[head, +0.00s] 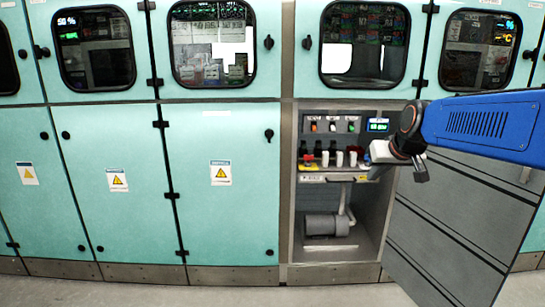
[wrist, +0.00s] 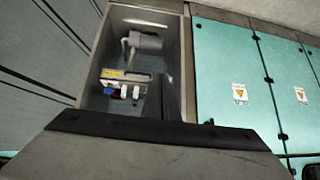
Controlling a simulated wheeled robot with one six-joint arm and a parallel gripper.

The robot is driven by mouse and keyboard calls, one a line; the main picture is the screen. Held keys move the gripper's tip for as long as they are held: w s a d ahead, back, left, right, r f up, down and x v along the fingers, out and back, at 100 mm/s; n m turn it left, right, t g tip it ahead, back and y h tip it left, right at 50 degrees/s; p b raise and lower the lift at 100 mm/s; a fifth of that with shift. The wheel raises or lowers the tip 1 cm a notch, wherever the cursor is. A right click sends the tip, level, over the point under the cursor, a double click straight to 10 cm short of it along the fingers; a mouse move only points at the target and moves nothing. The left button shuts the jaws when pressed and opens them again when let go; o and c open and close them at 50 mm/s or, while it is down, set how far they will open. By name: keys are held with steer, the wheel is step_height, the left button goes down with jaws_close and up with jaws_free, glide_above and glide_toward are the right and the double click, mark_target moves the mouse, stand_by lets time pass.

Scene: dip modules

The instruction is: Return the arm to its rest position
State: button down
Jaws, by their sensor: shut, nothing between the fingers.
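My arm (head: 490,122), with a blue link, reaches in from the right in the head view. My gripper (head: 382,152) is at its end, in front of the right side of an open cabinet compartment (head: 366,225). It is shut and holds nothing. Its fingertips are too small to make out clearly there. The same compartment shows upside down in the wrist view (wrist: 176,60), beyond a large grey shape with a dark edge along the bottom of that picture.
The open grey door (head: 455,225) stands right of the compartment, below my arm. Inside are a control panel (head: 335,125), several white and red parts, and a grey motor (head: 326,225). Closed teal doors (head: 225,200) line the left. Floor (head: 190,296) shows in front.

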steer(key=s+f+g, duration=0.1)
steer(key=s+f, duration=0.4)
steer(key=s, duration=0.6)
steer(key=s+f+g, duration=0.1)
steer(key=s+f, duration=0.5)
steer(key=s, duration=0.4)
steer(key=s+f+g, duration=0.1)
steer(key=s+f, duration=0.4)
steer(key=s, duration=0.6)
steer(key=shift+s+a+f+m+g+h, duration=0.2)
steer(key=shift+s+f+m+g+h, duration=0.1)
steer(key=shift+s+h, duration=0.1)
steer(key=shift+w, duration=0.1)
